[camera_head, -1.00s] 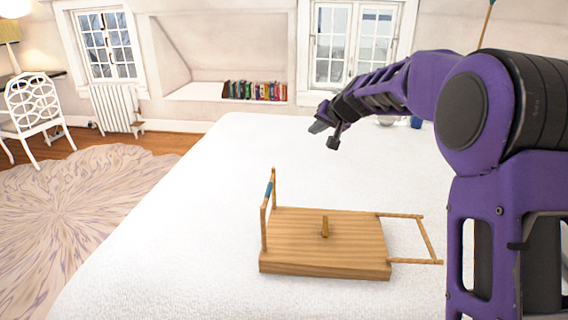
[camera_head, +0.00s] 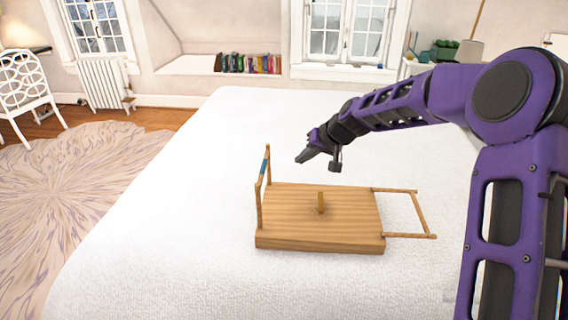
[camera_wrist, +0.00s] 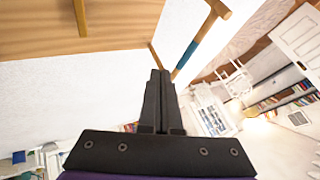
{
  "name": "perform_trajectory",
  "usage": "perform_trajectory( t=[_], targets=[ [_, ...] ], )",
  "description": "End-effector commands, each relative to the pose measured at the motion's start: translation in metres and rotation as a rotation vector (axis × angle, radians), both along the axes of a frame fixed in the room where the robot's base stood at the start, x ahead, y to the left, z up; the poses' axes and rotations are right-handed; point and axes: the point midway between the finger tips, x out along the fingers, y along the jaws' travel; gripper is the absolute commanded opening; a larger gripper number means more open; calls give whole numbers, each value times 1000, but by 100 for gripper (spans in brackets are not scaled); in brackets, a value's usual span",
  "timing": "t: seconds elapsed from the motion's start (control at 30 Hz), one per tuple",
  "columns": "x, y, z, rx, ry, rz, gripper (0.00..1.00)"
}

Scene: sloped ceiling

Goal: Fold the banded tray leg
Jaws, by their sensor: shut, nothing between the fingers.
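A wooden tray (camera_head: 290,225) lies on the white bed, with a short peg (camera_head: 320,203) standing on its board. The banded leg (camera_head: 259,205) is a wooden frame standing upright at the tray's left end, with a blue band (camera_head: 264,166) on its top bar. The band also shows in the wrist view (camera_wrist: 187,56). The other leg (camera_head: 420,212) lies out flat from the right end. My gripper (camera_head: 301,160) is shut and empty, above the tray's far side and to the right of the banded leg, apart from it. In the wrist view the closed fingers (camera_wrist: 156,80) point toward the leg.
The white bed (camera_head: 160,230) is clear around the tray. A white chair (camera_head: 27,88), a radiator (camera_head: 104,86) and a shelf of books (camera_head: 248,63) stand beyond it. A patterned rug (camera_head: 70,190) covers the floor at left.

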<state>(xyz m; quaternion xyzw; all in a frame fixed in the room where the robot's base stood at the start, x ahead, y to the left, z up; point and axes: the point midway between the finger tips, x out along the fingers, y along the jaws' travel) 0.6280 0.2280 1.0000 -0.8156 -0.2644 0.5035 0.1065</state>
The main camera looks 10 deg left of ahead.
Motion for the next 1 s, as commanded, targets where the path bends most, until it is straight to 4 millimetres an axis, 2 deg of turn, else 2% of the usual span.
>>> perform_trajectory(
  t=[0.5, 0.53, 0.7, 1.0],
  targets=[
    [34, 55, -77, 0, 3, 1, 0],
    [33, 62, -71, 0, -1, 4, 0],
    [30, 82, -66, -1, -1, 3, 0],
    [29, 91, -65, 0, 1, -1, 0]
  ],
)
